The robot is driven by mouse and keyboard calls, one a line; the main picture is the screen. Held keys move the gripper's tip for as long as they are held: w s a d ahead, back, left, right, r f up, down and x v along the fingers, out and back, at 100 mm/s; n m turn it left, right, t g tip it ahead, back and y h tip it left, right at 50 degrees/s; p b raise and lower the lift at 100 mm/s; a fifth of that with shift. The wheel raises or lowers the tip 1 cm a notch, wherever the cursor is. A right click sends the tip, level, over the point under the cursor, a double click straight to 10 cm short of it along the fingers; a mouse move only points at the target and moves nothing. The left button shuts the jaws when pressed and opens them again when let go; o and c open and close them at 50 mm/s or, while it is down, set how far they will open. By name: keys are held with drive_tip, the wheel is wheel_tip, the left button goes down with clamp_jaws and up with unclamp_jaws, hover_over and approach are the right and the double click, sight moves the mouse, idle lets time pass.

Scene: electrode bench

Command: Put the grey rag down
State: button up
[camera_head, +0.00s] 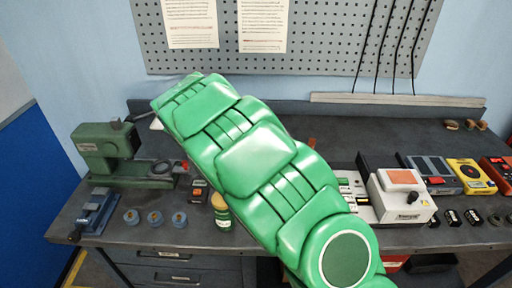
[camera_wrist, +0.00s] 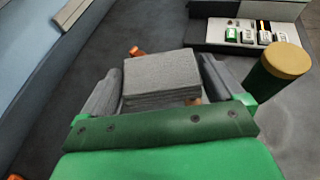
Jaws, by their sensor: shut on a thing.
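The grey rag (camera_wrist: 160,72) is a folded, layered block in the wrist view. My gripper (camera_wrist: 162,86) is shut on it, with one dark finger on its left side and one on its right. The bench top (camera_wrist: 165,28) shows beyond the rag; I cannot tell whether the rag touches it. In the head view my green arm crosses the middle of the bench, and neither the rag nor my gripper can be made out there.
A yellow-lidded green jar (camera_wrist: 285,62) stands close right of my gripper. An orange object (camera_wrist: 136,52) lies just beyond the rag. A green machine (camera_head: 118,150) stands at left, with several small round pots in front. A white device (camera_head: 402,195) and meters crowd the right.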

drive_tip(key=s+a+t, duration=0.1)
drive_tip(key=a, duration=0.4)
drive_tip(key=shift+n, duration=0.4)
drive_tip(key=w+a+f, duration=0.1)
drive_tip(key=w+f, duration=0.2)
drive_tip(key=w, duration=0.1)
drive_tip(key=w+a+f, duration=0.1)
drive_tip(key=w+f, duration=0.2)
drive_tip(key=w, duration=0.1)
drive_tip(key=w+f, duration=0.2)
drive_tip(key=w, duration=0.2)
drive_tip(key=shift+w+a+f, duration=0.15)
drive_tip(key=shift+a+f, duration=0.25)
drive_tip(key=shift+w+a+f, duration=0.1)
drive_tip(key=shift+w+f, duration=0.4)
drive_tip(key=shift+f, duration=1.65)
drive_tip(key=o, duration=0.6)
drive_tip(key=shift+f, duration=0.1)
drive_tip(key=shift+c, duration=0.2)
drive_tip(key=shift+o, duration=0.4)
